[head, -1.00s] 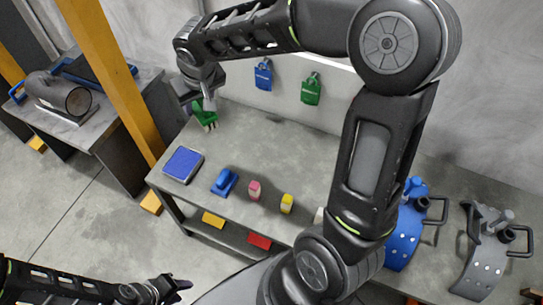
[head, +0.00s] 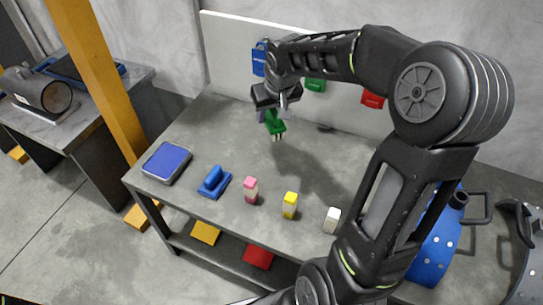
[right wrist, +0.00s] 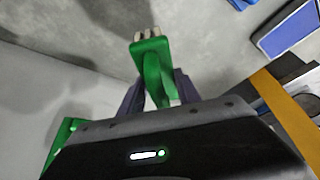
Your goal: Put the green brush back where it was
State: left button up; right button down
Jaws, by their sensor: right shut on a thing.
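The green brush (head: 275,124) is in my right gripper (head: 273,104), held above the back part of the grey table (head: 200,128). In the right wrist view the brush (right wrist: 153,66) points away from the shut fingers (right wrist: 158,92), its pale bristles at the far end. The brush looks clear of the table, with a shadow to its right. My left gripper is out of view.
Pink (head: 251,190), yellow (head: 290,205) and white (head: 332,220) bottles stand along the front edge. Blue (head: 259,60), green (head: 315,85) and red (head: 372,99) tags hang on the white back board (head: 225,55). A blue barrel part (head: 435,252) is at right. Mid-table is clear.

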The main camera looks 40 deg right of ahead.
jog(key=shift+f+b, duration=0.75)
jog(key=shift+f, duration=1.75)
jog(key=shift+f+b, duration=0.8)
jog(key=shift+f, duration=1.7)
jog(key=shift+f, duration=0.2)
jog(key=c, duration=0.9)
grip_release()
jog(key=shift+o, duration=0.2)
jog(key=shift+r, duration=0.15)
